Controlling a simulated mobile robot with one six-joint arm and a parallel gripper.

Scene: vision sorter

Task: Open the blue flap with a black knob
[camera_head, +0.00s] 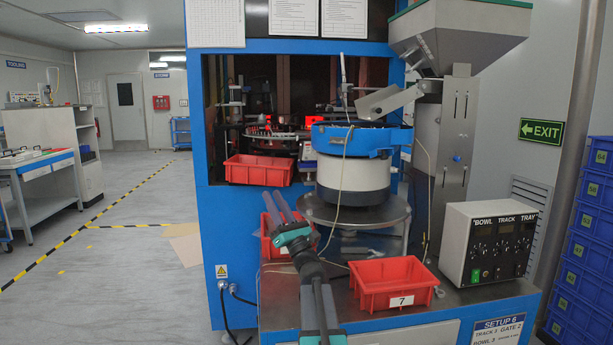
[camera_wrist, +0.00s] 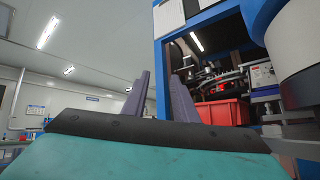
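I cannot make out a blue flap with a black knob in either view. The blue machine cabinet (camera_head: 228,250) stands in the middle of the head view, with a blue-rimmed feeder bowl (camera_head: 350,175) at its opening. My gripper (camera_head: 276,204) is in front of the cabinet, left of the bowl, pointing up and away. In the wrist view its two grey fingers (camera_wrist: 160,88) stand apart with nothing between them. The gripper is open and empty. The cabinet opening is to the right of the fingers there.
A red bin (camera_head: 258,170) sits in the cabinet opening. A control box (camera_head: 488,242) stands at right. The floor at left (camera_head: 110,270) is clear.

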